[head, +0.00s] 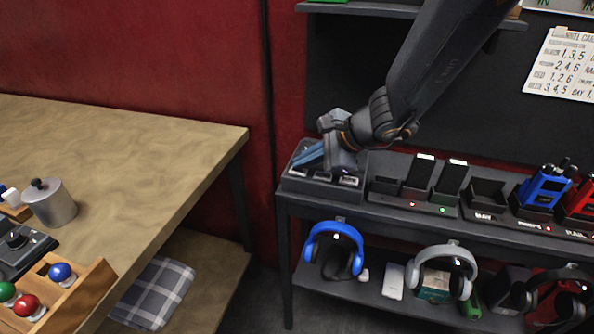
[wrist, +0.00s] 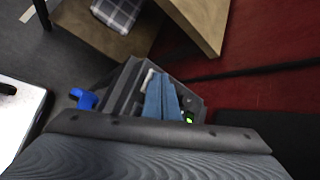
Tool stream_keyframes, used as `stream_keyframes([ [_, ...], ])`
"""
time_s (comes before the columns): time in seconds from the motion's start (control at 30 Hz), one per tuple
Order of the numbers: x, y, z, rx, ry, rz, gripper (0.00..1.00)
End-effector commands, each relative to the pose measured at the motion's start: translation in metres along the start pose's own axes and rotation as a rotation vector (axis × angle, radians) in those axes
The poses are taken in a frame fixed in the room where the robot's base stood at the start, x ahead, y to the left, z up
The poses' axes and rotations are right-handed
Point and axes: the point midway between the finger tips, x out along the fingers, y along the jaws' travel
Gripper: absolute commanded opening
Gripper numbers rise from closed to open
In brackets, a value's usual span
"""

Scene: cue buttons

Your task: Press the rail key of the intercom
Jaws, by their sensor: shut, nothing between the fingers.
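The intercom (head: 318,191) looks to be the dark box at the left end of the upper shelf, with several pale-marked keys along its front edge. It also shows in the wrist view (wrist: 122,92), partly hidden by my fingers. I cannot read its key labels, so I cannot tell which one is the rail key. My gripper (head: 299,158) is over the back part of the box, its blue fingers shut and empty and slanting down to the left. In the wrist view the fingers (wrist: 159,78) lie over the box. I cannot tell whether they touch it. A green light (wrist: 189,117) shows beside them.
Right of the box stand charging docks (head: 418,195), a blue radio (head: 545,187) and a red radio (head: 580,200). Headphones (head: 335,247) hang below the shelf. A wooden table (head: 130,150) is at left. A written card (head: 563,65) hangs on the dark board.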

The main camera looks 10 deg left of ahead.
Motion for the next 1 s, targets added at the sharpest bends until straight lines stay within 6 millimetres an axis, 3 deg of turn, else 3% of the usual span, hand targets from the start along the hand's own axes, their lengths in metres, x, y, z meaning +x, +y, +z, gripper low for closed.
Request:
stream_keyframes([
  [0.73, 0.0020, 0.0018, -0.0014, 0.000, 0.000, 0.001, 0.00],
  [1.0, -0.0062, -0.0039, 0.0045, 0.000, 0.000, 0.000, 0.00],
])
